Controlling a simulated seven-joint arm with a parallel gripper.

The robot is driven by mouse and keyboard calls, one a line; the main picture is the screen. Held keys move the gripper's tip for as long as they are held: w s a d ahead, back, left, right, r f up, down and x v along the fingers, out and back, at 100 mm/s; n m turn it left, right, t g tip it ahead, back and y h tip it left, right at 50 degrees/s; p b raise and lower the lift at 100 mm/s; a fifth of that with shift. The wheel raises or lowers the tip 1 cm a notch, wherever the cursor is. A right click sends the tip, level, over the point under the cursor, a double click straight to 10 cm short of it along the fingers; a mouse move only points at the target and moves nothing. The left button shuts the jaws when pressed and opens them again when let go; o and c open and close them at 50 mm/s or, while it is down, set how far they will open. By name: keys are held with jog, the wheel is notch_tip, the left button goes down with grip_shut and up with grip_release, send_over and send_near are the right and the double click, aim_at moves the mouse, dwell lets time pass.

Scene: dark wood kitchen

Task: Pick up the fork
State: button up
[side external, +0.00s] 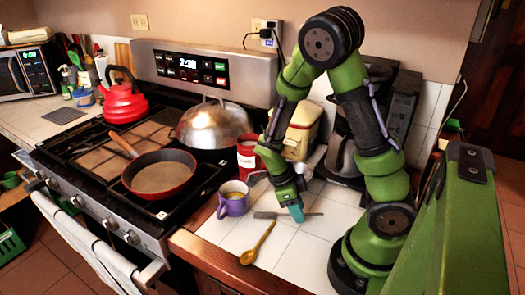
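A thin grey metal utensil (265,215) lies on the white tiled counter. It may be the fork, but I cannot make out tines. Its wide end points left and a thin part shows to the right. My gripper (296,213) points down over its middle and hides that part. The teal fingertips are right at the utensil, and I cannot tell whether they touch it. The gap between the fingers is not visible from this side.
A wooden spoon (258,244) lies in front of the utensil. A purple mug (233,201) stands to the left, with a red can (247,156) behind it. A red pan (160,174) and a metal dome (212,124) are on the stove. Tiles right of the utensil are clear.

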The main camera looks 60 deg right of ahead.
jog(key=shift+s+f, duration=0.1)
jog(key=shift+f, duration=0.05)
grip_shut()
dwell(0.4)
